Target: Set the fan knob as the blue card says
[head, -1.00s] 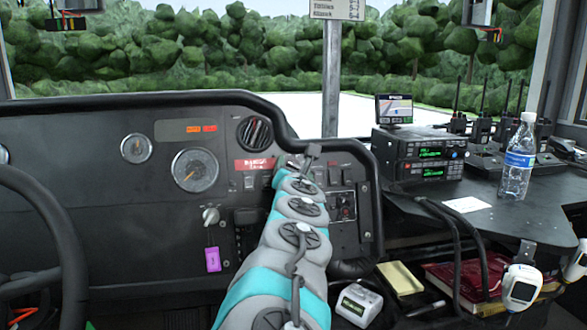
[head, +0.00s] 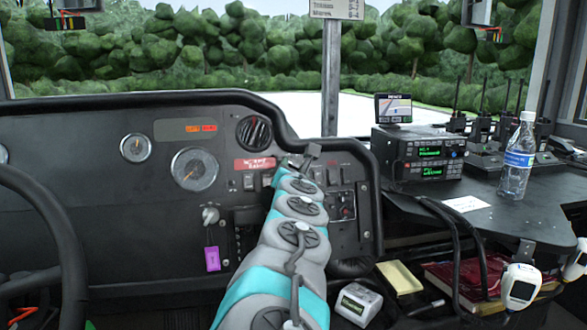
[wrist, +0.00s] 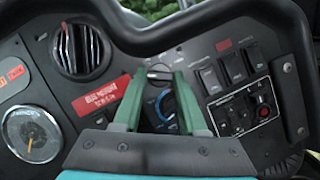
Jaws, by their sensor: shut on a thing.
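My gripper (wrist: 159,76) reaches the dashboard panel with its green fingers on either side of a small dark knob (wrist: 160,73) and is shut on it. The knob has a pale edge and lies roughly crosswise in the wrist view. Just below it, between the fingers, is a round dial with a blue arc (wrist: 168,107), partly covered by the fingers. I cannot read which knob is the fan's. In the head view my arm hides this spot. I see no blue card in either view.
Rocker switches (wrist: 233,66) and a small control panel (wrist: 243,106) sit right of the fingers. A round air vent (wrist: 77,48) and a red label (wrist: 101,94) are to the left. A purple tag (head: 212,258) hangs from the ignition. A bottle (head: 517,160) stands on the right shelf.

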